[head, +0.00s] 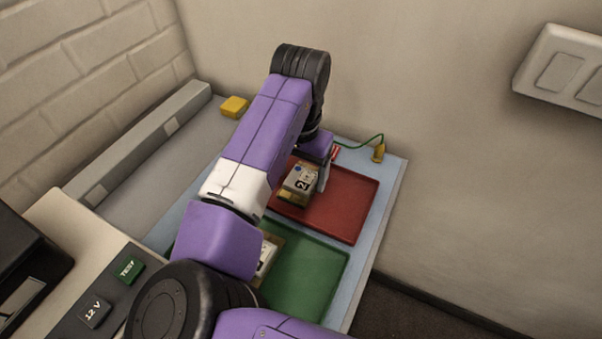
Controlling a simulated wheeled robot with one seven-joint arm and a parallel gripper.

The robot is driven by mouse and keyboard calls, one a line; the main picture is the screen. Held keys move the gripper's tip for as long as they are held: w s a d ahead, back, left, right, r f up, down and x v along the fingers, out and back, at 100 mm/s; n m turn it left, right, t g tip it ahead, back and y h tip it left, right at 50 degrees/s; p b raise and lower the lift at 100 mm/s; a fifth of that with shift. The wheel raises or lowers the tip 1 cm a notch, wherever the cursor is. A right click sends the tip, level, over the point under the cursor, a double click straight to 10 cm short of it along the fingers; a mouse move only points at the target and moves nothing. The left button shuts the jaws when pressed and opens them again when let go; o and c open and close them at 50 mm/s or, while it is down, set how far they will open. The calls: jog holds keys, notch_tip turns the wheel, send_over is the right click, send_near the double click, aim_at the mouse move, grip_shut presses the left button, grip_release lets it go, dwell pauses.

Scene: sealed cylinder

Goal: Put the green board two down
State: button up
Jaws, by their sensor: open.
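A small block-like board (299,183) marked "2", with a pale top and tan sides, is at the left part of the red tray (345,213). My gripper (318,172) is right beside it, with a grey finger at the board's right side. The other finger is hidden, and I cannot tell whether the finger touches the board. The jaws are open. A second pale board (266,257) with a tan edge lies on the green tray (312,275), partly hidden behind my arm.
A yellow block (234,107) sits at the back left. A green wire runs to a yellow plug (378,153) behind the red tray. A grey bar (150,140) lies along the left wall. Buttons marked "TEST" (130,269) and "12 V" (94,312) are at the lower left.

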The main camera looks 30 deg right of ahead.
aim_at(301, 179)
notch_tip(301, 179, up, 12)
jog(key=shift+f+b, duration=0.15)
jog(key=shift+b, duration=0.15)
dwell(0.5)
